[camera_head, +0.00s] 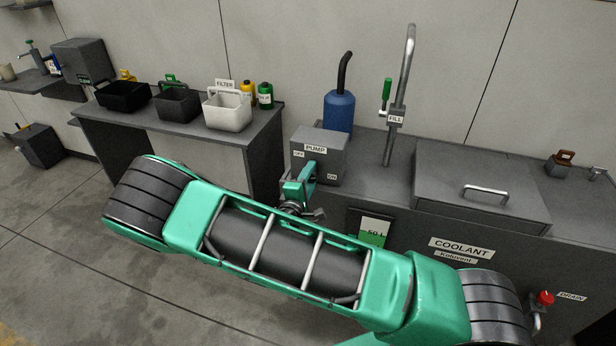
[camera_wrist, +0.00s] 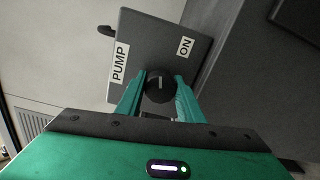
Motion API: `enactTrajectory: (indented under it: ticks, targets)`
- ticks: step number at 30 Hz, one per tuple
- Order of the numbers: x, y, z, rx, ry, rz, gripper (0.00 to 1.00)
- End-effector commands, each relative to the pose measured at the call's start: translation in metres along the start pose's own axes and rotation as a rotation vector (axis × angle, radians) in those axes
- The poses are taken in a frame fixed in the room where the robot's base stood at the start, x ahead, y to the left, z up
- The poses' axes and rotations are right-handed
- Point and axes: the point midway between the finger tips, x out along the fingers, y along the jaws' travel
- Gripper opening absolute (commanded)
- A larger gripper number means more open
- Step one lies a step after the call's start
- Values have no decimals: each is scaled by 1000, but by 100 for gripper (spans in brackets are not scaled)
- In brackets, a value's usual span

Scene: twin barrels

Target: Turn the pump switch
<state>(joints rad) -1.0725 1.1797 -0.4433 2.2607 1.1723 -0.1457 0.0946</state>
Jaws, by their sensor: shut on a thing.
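The pump box (camera_head: 326,165) is a grey box with PUMP, OFF and ON labels, standing at the left end of the coolant unit. In the wrist view the pump box (camera_wrist: 150,42) shows its PUMP and ON labels. The pump switch (camera_wrist: 159,86) is a round black knob with a light pointer mark, on the box's front face. My gripper (camera_wrist: 160,90) is shut on the knob, with a green finger on each side of it. In the head view my gripper (camera_head: 308,172) is at the box's front and hides the knob.
A coolant unit (camera_head: 390,205) extends right, with a lidded top (camera_head: 480,185), a fill pipe (camera_head: 400,90) and a blue container (camera_head: 339,112). A red drain valve (camera_head: 545,297) is at lower right. A side table (camera_head: 180,135) holds bins and bottles. Floor at left is clear.

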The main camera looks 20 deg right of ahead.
Motion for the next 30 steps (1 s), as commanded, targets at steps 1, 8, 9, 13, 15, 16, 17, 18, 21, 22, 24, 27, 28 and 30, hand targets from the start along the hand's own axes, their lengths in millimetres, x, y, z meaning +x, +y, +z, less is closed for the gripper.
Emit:
enactTrajectory:
  ticks: [1,8,9,13,15,16,17,18,21,22,24,27,28,30]
  targets:
    - [0,0,-3,41,7,-1,12]
    - [0,0,-3,198,11,-3,12]
    - [0,0,-3,218,12,-3,12]
    - [0,-1,-3,272,14,-4,12]
    - [0,-1,-3,293,14,-4,12]
    - [0,-1,-3,300,15,-5,12]
    - [0,-1,-3,306,15,-5,12]
    - [0,-1,-3,313,15,-5,12]
    - [0,-1,-3,325,15,-5,11]
    - [0,-2,-3,326,15,-6,11]
    - [0,-2,-3,329,15,-6,12]
    - [0,-2,-3,329,15,-6,12]
    - [0,-2,-3,329,15,-7,12]
    - [0,-2,-3,329,15,-7,12]
